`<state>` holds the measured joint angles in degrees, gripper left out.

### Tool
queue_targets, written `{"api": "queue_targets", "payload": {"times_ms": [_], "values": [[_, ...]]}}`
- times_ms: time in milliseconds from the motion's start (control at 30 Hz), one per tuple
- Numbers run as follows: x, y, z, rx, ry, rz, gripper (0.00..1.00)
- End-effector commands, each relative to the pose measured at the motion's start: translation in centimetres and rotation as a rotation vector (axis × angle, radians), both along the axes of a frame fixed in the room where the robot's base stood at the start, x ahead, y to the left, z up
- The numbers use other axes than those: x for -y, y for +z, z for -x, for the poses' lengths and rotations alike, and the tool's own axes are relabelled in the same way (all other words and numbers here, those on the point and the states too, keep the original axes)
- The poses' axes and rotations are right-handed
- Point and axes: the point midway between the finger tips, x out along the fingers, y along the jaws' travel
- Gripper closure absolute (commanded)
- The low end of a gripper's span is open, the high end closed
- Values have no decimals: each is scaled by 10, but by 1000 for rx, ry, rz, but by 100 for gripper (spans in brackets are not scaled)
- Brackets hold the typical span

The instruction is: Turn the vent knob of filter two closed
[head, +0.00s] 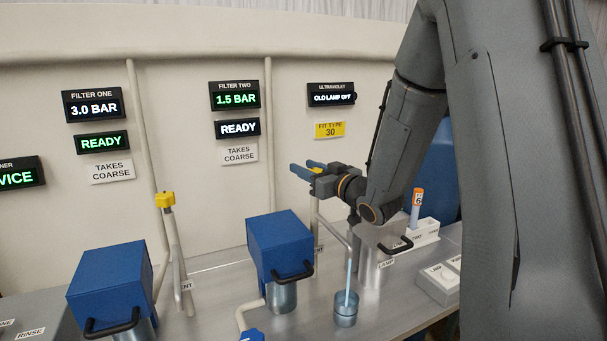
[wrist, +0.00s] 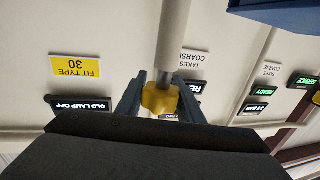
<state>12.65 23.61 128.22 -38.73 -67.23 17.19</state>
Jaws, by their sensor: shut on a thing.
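The yellow vent knob of filter two (wrist: 160,99) sits on a grey vertical pipe (wrist: 173,40). My gripper (wrist: 158,92) is shut on the knob, with one finger on each side of it in the wrist view. In the head view my gripper (head: 308,171) is at the top of the vent pipe, and only a little of the yellow knob shows between the fingers. The blue filter two housing (head: 279,240) stands to the left of the pipe. The filter two display (head: 236,97) reads 1.5 BAR in green, with READY in white below it.
A lamp cylinder (head: 376,268) and a white holder with an orange-capped tube (head: 417,198) stand at right.

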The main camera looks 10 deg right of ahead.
Motion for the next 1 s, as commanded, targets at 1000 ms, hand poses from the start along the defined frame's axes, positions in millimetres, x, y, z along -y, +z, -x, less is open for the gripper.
{"api": "queue_targets", "payload": {"times_ms": [1000], "values": [[15, 1, -3, 3, -410, 0, 89]]}}
